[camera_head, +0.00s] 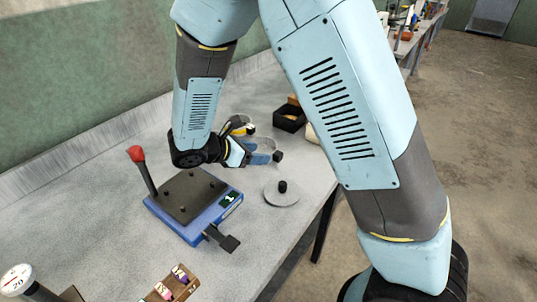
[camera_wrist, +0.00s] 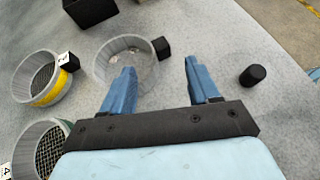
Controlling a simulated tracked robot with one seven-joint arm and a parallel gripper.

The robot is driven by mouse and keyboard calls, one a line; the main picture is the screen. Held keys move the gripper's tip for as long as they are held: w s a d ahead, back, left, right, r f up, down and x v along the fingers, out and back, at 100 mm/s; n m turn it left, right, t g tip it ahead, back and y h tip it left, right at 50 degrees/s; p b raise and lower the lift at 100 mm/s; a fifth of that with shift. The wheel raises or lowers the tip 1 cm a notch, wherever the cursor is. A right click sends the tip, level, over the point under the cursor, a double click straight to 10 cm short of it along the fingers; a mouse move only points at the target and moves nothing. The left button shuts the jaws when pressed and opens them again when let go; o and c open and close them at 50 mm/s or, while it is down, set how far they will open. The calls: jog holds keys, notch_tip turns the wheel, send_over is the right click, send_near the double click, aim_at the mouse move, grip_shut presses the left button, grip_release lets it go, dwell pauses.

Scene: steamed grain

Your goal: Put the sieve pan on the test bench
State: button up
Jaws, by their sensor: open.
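A round, clear-walled pan (camera_wrist: 126,68) with a black block on its rim (camera_wrist: 161,48) stands on the grey bench top (camera_head: 108,198); I take it to be the sieve pan. In the head view it is mostly hidden behind my gripper, and only its black block (camera_head: 278,156) shows clearly. My gripper (camera_wrist: 162,76) is open and empty, its two blue fingers apart. The left finger overlaps the pan's near edge in the wrist view; I cannot tell whether they touch. My gripper (camera_head: 262,152) is low over the bench in the head view.
Two round sieves, one with a yellow band (camera_wrist: 42,80) and one with mesh (camera_wrist: 40,145), stand left of the pan. A grey disc with a black knob (camera_head: 282,196), a blue device with a red-knobbed lever (camera_head: 190,208) and a black box (camera_head: 290,118) stand nearby.

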jog(key=shift+v, duration=2.75)
jog(key=s+d+r+m+g+y, duration=0.1)
jog(key=d+r+m+g+y, duration=0.15)
jog(key=d+r+m, duration=0.5)
jog(key=s+d+r+m+g+y, duration=0.2)
jog(key=d+r+m+g, duration=0.15)
jog(key=d, duration=0.65)
jog(key=s+d+r+m+t+y, duration=0.5)
jog(key=s+d+r+m, duration=0.5)
jog(key=s+d+m, duration=0.1)
jog(key=d+m, duration=0.1)
jog(key=m, duration=0.1)
jog(key=shift+s+r+m, duration=0.15)
jog(key=shift+s+m, duration=0.1)
jog(key=shift+m, duration=0.15)
jog(key=shift+a+y, duration=0.1)
jog(key=shift+y, duration=0.15)
